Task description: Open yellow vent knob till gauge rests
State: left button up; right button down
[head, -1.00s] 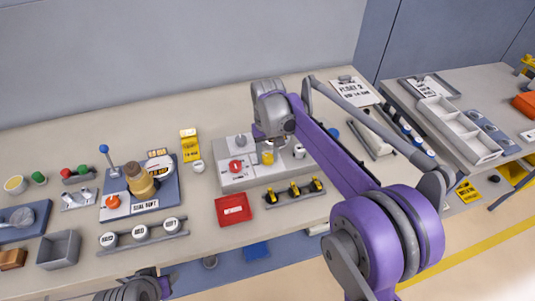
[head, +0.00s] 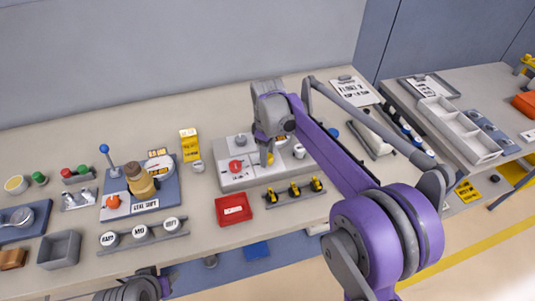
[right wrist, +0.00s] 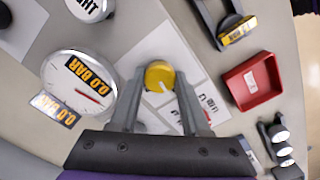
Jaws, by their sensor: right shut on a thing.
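The yellow vent knob (right wrist: 159,76) sits on the white-labelled panel (right wrist: 172,42), between the fingertips of my right gripper (right wrist: 158,90), which is shut on it. A white mark shows on the knob's face. In the head view a finger of the right gripper (head: 267,158) partly covers the knob (head: 271,159). The round white gauge (right wrist: 78,82) lies left of the knob in the right wrist view. Its face display and the tag beside it both read 0.0 BAR. My arm hides the gauge in the head view.
A red tray (head: 233,209) and a rack of black-and-yellow pieces (head: 294,190) stand in front of the panel. A red button (head: 236,167) is on the panel's left. A blue board (head: 140,196) with another gauge stands further left.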

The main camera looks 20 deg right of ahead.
jog(key=shift+n, duration=0.6)
jog(key=shift+c, duration=1.9)
grip_release()
jog(key=shift+r, duration=0.1)
notch_tip(320, 180, up, 11)
jog(key=shift+p, duration=0.4)
jog(key=shift+f, duration=0.2)
